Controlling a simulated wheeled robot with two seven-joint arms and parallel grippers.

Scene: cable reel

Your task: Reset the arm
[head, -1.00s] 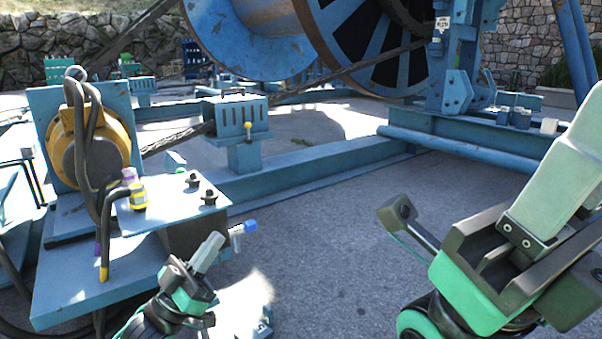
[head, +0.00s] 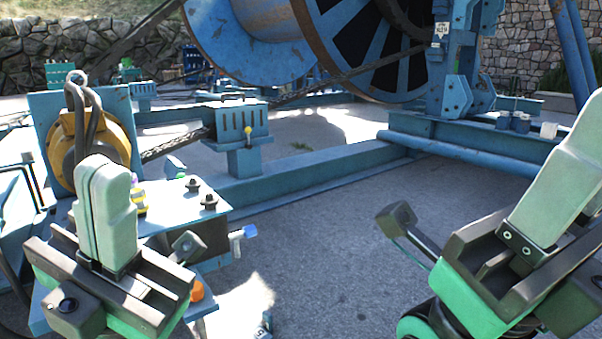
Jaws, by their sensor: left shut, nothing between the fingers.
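My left gripper (head: 103,170) is raised upright at the lower left, close to the camera. Its pale fingers are together with nothing between them. It stands in front of the blue control bench and hides much of the bench's left part. My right gripper (head: 590,110) is at the right edge, its pale fingers pointing up and to the right over the paving. I see it from the side, and its tip runs to the frame edge, so its opening is not clear.
The blue bench (head: 190,213) carries black knobs and a yellow motor-like drum (head: 118,150) with thick cables. A large blue cable reel (head: 345,60) stands behind, with a blue frame beam (head: 300,172) on the ground. Grey paving (head: 330,260) lies open between my arms.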

